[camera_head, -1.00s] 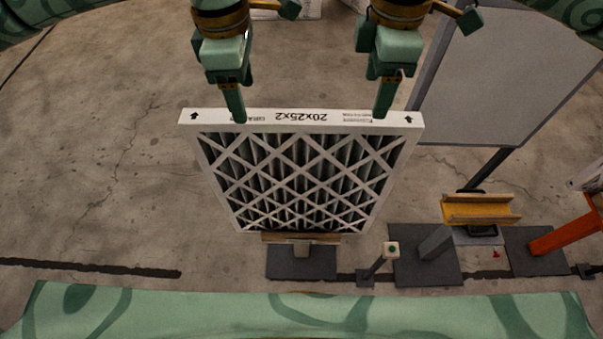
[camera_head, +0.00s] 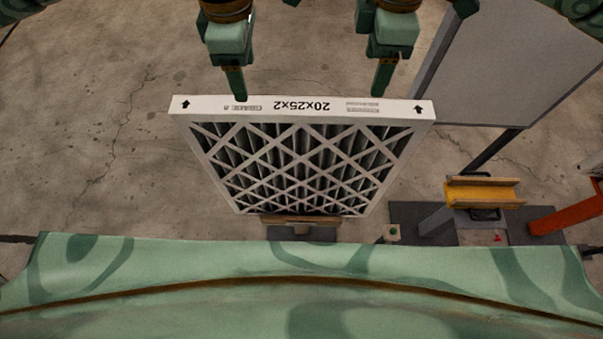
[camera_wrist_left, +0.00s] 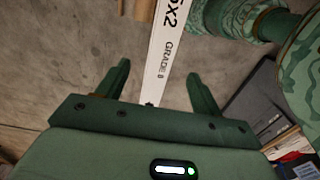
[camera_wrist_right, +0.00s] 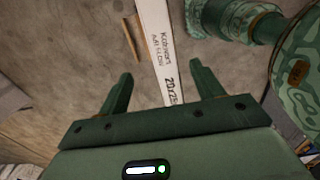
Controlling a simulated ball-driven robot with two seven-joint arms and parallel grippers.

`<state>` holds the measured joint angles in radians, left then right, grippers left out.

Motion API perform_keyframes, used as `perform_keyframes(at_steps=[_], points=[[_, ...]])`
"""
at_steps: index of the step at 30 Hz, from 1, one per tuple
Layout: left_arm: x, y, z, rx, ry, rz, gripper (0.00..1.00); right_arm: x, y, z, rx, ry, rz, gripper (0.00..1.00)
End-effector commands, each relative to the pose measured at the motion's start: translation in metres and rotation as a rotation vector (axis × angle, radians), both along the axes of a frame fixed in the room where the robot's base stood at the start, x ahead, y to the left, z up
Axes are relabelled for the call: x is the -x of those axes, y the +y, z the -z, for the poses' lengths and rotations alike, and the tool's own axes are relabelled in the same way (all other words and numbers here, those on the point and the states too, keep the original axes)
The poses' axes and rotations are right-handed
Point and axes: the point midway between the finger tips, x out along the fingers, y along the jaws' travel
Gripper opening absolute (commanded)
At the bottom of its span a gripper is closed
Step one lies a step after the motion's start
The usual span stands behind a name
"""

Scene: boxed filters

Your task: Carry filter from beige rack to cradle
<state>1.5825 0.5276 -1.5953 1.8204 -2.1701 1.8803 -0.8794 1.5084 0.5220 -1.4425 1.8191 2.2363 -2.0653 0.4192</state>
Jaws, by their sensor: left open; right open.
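The filter (camera_head: 300,165), a white-framed panel marked 20x25x2 with a lattice face, stands upright in a beige rack (camera_head: 330,218) on a low stand. My left gripper (camera_head: 240,98) and right gripper (camera_head: 378,95) are at the far side of its top edge, near the two ends. Both are open. In the left wrist view the filter's edge (camera_wrist_left: 161,60) lies between my open fingers (camera_wrist_left: 158,72). In the right wrist view the edge (camera_wrist_right: 160,40) also lies between the fingers (camera_wrist_right: 161,70). Contact cannot be told.
A yellow trough-shaped cradle (camera_head: 484,193) stands at the right on a grey base. A small post with a green button (camera_head: 391,233) stands between rack and cradle. A grey board (camera_head: 535,60) fills the upper right.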

Motion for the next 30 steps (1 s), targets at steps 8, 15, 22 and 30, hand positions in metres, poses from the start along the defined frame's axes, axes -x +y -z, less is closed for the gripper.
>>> perform_keyframes(at_steps=[8, 15, 22, 30], points=[[0.001, 0.0, 0.057, 0.0, 0.004, -0.001, 0.66, 0.001, 0.0, 0.058, 0.0, 0.005, 0.0, 0.66], [0.001, 0.0, 0.1, 0.0, 0.004, -0.002, 0.66, 0.001, 0.0, 0.101, 0.0, 0.003, 0.001, 0.66], [0.0, 0.0, 0.123, 0.0, 0.001, -0.001, 0.66, 0.001, 0.0, 0.123, 0.0, 0.001, 0.0, 0.66], [0.001, 0.0, 0.127, 0.0, 0.0, 0.0, 0.66, 0.0, 0.0, 0.127, 0.0, -0.001, 0.0, 0.66]])
